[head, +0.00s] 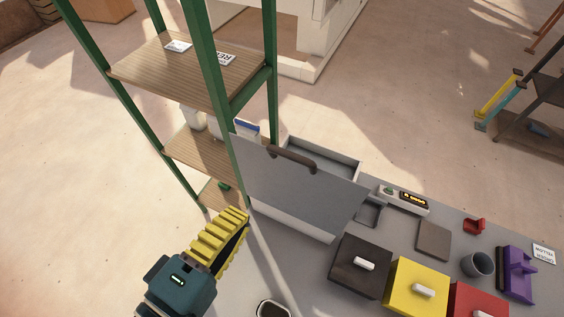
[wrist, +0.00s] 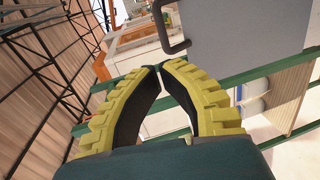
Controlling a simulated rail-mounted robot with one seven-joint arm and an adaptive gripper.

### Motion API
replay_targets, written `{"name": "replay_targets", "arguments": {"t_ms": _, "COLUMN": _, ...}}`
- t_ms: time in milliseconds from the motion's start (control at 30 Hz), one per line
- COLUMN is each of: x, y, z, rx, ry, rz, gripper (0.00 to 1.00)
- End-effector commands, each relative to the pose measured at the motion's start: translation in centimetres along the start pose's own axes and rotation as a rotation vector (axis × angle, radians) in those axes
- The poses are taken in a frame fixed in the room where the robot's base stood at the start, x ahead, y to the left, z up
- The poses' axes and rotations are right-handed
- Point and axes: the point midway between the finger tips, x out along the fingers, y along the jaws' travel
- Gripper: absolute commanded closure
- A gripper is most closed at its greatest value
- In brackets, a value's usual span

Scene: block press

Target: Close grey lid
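The grey lid (head: 295,190) is a flat panel raised open and tilted over a light grey box (head: 325,157) on the table. A dark brown handle (head: 292,158) sits near its upper edge. In the wrist view the lid (wrist: 250,40) fills the upper right, with its handle (wrist: 168,30) just beyond my fingertips. My gripper (head: 243,218), with yellow ribbed fingers, is left of the lid and apart from it. In the wrist view the fingertips of my gripper (wrist: 159,68) meet with nothing between them. Part of the box is hidden behind the lid.
A green-framed shelf (head: 190,70) stands close behind and left of the lid. Black (head: 345,270), yellow (head: 405,290) and red (head: 475,302) boxes with white handles stand at the front right. A grey cup (head: 477,265) and purple device (head: 515,275) are farther right.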

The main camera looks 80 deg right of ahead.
Motion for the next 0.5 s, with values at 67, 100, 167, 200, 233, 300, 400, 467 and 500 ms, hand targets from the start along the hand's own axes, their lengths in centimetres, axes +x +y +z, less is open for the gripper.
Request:
{"name": "replay_targets", "arguments": {"t_ms": 67, "x": -0.2, "y": 0.4, "z": 0.1, "rx": -0.007, "ry": 0.016, "rz": 0.000, "gripper": 1.00}}
{"name": "replay_targets", "arguments": {"t_ms": 100, "x": 0.0, "y": 0.4, "z": 0.1, "rx": -0.006, "ry": 0.018, "rz": -0.001, "gripper": 1.00}}
{"name": "replay_targets", "arguments": {"t_ms": 167, "x": 0.8, "y": 0.3, "z": 0.1, "rx": -0.005, "ry": 0.016, "rz": -0.002, "gripper": 1.00}}
{"name": "replay_targets", "arguments": {"t_ms": 200, "x": 1.4, "y": 0.2, "z": 0.1, "rx": -0.005, "ry": 0.015, "rz": -0.002, "gripper": 1.00}}
{"name": "replay_targets", "arguments": {"t_ms": 233, "x": 1.9, "y": 0.3, "z": 0.1, "rx": -0.005, "ry": 0.015, "rz": -0.001, "gripper": 1.00}}
{"name": "replay_targets", "arguments": {"t_ms": 300, "x": 3.4, "y": 0.3, "z": 0.1, "rx": -0.004, "ry": 0.014, "rz": -0.002, "gripper": 1.00}}
{"name": "replay_targets", "arguments": {"t_ms": 400, "x": 5.7, "y": 0.3, "z": 0.0, "rx": -0.004, "ry": 0.015, "rz": -0.002, "gripper": 1.00}}
{"name": "replay_targets", "arguments": {"t_ms": 467, "x": 7.0, "y": 0.3, "z": 0.0, "rx": -0.004, "ry": 0.015, "rz": -0.002, "gripper": 1.00}}
{"name": "replay_targets", "arguments": {"t_ms": 500, "x": 7.9, "y": 0.3, "z": 0.0, "rx": -0.004, "ry": 0.014, "rz": -0.003, "gripper": 1.00}}
